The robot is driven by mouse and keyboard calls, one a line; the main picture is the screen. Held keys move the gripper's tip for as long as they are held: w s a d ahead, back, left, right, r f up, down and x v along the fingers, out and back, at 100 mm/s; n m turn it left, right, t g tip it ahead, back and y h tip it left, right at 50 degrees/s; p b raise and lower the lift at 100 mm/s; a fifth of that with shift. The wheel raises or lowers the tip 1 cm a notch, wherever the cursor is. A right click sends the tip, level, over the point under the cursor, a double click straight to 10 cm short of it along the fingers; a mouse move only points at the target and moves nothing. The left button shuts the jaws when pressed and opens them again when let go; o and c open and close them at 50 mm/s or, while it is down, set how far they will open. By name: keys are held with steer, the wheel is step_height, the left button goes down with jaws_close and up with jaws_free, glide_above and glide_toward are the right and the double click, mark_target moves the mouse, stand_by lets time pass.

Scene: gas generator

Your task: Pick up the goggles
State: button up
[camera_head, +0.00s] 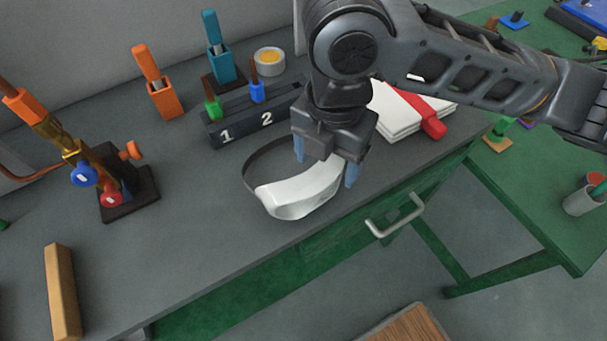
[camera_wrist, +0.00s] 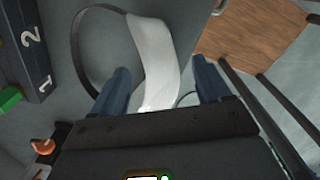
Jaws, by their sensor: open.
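The goggles (camera_head: 297,193) are white with a dark strap and lie on the grey bench top near its front edge. In the wrist view the white goggles (camera_wrist: 153,62) reach down between my two blue fingers, and the strap loops out to the left. My gripper (camera_head: 327,172) is open, pointing down over the right end of the goggles, with one finger on each side. It also shows in the wrist view (camera_wrist: 163,85). I cannot tell whether either finger touches the goggles. My gripper hides part of their right end.
A black block marked 1 and 2 (camera_head: 240,131) stands behind the goggles. White books with a red item (camera_head: 432,122) lie to the right. A brass valve assembly (camera_head: 75,155) and a wooden bar (camera_head: 62,291) are at left. A drawer handle (camera_head: 396,216) sticks out below the front edge.

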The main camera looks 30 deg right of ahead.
mark_target(327, 165)
steer(key=shift+w+f, duration=0.15)
steer(key=shift+f, duration=1.45)
steer(key=shift+d, duration=0.1)
steer(key=c, duration=1.1)
steer(key=shift+r, duration=0.1)
